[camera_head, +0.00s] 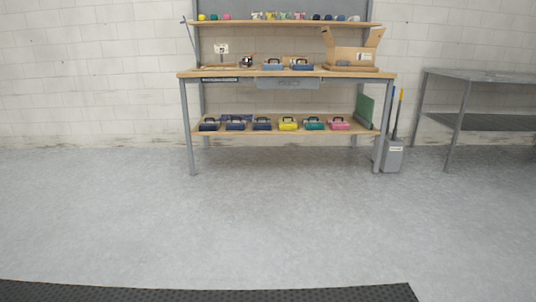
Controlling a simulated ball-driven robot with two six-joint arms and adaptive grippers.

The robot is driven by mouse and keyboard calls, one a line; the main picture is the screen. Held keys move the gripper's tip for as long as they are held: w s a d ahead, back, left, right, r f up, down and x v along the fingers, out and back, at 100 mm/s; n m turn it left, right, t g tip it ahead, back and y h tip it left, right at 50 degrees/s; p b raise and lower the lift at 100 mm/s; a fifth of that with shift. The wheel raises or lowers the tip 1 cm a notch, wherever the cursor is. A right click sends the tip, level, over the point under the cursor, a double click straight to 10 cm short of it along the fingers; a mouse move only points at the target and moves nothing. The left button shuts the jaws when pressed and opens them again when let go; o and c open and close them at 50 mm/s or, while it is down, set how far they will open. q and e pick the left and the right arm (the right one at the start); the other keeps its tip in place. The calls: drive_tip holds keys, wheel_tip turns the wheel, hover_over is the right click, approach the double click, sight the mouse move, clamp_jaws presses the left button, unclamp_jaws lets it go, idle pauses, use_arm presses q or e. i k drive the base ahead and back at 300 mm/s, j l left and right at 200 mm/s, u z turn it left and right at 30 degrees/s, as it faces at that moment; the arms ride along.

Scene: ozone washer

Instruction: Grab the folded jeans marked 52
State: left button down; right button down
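I cannot read a 52 on anything from this distance. Small folded-looking bundles with dark marks on them lie on the workbench (215,73) against the back wall. Two blue ones (272,66) (302,66) lie on its top. On its lower shelf (275,132) a row holds dark blue bundles (208,125) (235,124) (262,124) at the left. A yellow one (288,124), a teal one (313,124) and a pink one (338,124) follow to the right. Which of them are jeans is too small to tell. Neither gripper is in view.
Small coloured items line the upper shelf (285,23). A grey bin (391,156) and a metal table (480,76) stand right. A dark mat (210,294) lies in front; the floor between is clear.

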sight(268, 66)
drive_tip(key=i, duration=2.6)
